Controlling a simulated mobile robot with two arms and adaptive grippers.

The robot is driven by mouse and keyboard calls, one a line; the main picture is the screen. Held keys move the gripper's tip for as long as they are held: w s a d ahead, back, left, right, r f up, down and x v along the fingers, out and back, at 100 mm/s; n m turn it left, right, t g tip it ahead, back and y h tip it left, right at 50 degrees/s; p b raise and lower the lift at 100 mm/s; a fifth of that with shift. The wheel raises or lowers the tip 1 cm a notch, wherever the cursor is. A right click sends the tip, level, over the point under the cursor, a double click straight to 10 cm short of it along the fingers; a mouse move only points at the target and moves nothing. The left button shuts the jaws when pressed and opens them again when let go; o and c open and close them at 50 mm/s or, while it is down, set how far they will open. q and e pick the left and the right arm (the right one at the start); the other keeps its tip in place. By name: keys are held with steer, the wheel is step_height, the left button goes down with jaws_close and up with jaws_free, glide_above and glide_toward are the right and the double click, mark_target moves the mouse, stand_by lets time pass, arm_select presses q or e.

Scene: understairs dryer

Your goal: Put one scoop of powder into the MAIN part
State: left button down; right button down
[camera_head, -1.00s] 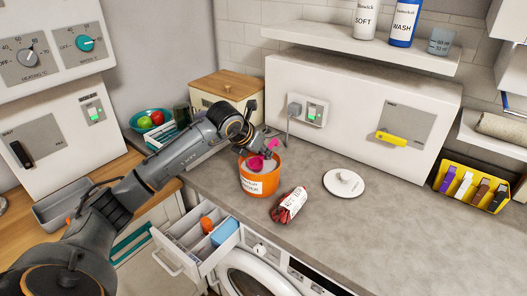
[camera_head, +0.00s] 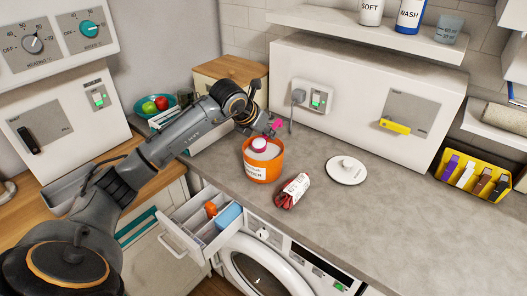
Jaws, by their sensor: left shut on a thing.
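My left gripper (camera_head: 262,127) is shut on a pink scoop (camera_head: 259,145) above the back of the orange powder tub (camera_head: 262,168). The scoop's bowl holds white powder and appears at or just above the tub's mouth; the exact height is hard to tell. White powder shows inside the open tub. The washer's detergent drawer (camera_head: 190,241) is pulled out at the lower left of the tub. Its compartments hold an orange piece (camera_head: 211,209) and a blue piece (camera_head: 229,215). Its markings are too small to read. My right gripper is not in view.
A white round lid (camera_head: 346,172) lies on the grey counter (camera_head: 400,215) right of the tub. A red packet with a white label (camera_head: 293,191) lies between tub and lid. The counter's front right is clear.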

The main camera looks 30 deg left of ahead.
arm_select(q)
steer(key=shift+r+p, duration=1.1)
steer(key=shift+r, duration=1.2)
steer(key=shift+r+p, duration=0.7)
steer(key=shift+r, duration=0.5)
